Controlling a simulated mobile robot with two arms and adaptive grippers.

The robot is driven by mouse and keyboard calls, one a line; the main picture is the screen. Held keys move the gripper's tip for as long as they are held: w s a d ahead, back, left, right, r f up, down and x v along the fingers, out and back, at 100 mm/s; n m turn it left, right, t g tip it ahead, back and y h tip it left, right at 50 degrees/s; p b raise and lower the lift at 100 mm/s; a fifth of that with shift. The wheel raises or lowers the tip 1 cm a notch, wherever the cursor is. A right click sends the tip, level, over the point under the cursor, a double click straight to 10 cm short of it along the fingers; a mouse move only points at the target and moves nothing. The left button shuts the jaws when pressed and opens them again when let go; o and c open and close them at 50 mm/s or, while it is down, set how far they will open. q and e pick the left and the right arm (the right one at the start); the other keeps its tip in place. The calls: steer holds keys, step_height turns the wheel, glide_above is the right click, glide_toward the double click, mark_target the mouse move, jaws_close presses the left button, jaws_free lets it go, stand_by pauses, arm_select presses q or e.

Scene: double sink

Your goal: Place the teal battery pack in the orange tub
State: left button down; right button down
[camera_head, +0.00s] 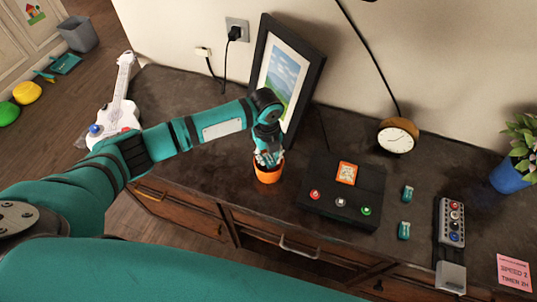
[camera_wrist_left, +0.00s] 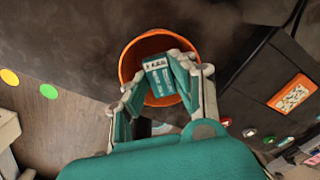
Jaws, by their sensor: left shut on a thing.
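The orange tub (camera_head: 268,175) stands on the dark countertop left of a black box. It also shows in the left wrist view (camera_wrist_left: 137,48), where its round mouth is open toward the camera. My left gripper (camera_head: 268,158) is at the tub's mouth, pointing down. In the left wrist view its fingers (camera_wrist_left: 160,72) are shut on a teal battery pack (camera_wrist_left: 158,78) with a pale labelled end. The pack lies within the outline of the tub's opening; how deep it sits I cannot tell. My right gripper is not in view.
A black box with buttons (camera_head: 325,212) stands close to the tub's right. Two small teal packs (camera_head: 407,193) (camera_head: 404,231) lie beyond it. A picture frame (camera_head: 310,65) leans behind my left wrist. A clock (camera_head: 397,137), a white guitar (camera_head: 120,95) and a button panel (camera_head: 451,222) are farther off.

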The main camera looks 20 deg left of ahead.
mark_target(267, 159)
arm_select(q)
steer(key=shift+f, duration=0.6)
steer(key=c, duration=1.4)
jaws_free()
steer(key=shift+o, duration=0.2)
step_height(267, 159, up, 13)
steer(key=b, duration=0.1)
steer(key=shift+s+a+r, duration=0.15)
